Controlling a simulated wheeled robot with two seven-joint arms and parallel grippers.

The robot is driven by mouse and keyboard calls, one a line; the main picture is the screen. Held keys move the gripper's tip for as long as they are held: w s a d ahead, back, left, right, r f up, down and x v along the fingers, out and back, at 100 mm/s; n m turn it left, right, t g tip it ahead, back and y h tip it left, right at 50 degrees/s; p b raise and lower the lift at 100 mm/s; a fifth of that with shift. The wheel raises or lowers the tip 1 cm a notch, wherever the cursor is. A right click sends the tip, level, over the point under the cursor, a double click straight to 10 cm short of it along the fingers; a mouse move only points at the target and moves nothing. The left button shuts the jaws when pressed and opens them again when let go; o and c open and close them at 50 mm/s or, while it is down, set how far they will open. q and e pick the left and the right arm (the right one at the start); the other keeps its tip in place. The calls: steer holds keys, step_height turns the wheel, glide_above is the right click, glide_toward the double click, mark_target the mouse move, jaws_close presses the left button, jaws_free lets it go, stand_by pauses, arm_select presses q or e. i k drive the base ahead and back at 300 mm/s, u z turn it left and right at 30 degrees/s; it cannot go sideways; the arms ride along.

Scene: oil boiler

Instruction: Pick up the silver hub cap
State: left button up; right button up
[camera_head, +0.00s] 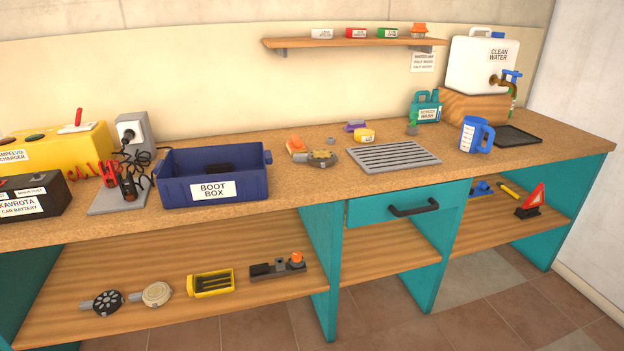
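A pale silver-beige round cap (156,294) lies flat on the lower wooden shelf, toward the left, with a small grey tab at its left side. It looks like the silver hub cap. Just left of it lies a dark round cap with holes (107,302), also with a grey tab. Another round cap, gold-grey with a patterned face (322,158), lies on the worktop right of the boot box. Nothing covers the pale cap. Neither of my grippers is in view.
The lower shelf (80,270) also holds a yellow tray (211,283) and a dark block with an orange knob (278,266). The worktop above overhangs this shelf, and a teal panel (322,260) bounds it on the right. The blue boot box (214,176) stands above.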

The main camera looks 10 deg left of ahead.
mark_target(317, 158)
steer(key=z, duration=0.95)
steer(key=k, duration=0.15)
steer(key=u, duration=2.25)
steer(key=i, duration=0.8)
steer(key=z, duration=0.55)
steer(key=i, duration=0.65)
steer(key=z, duration=0.55)
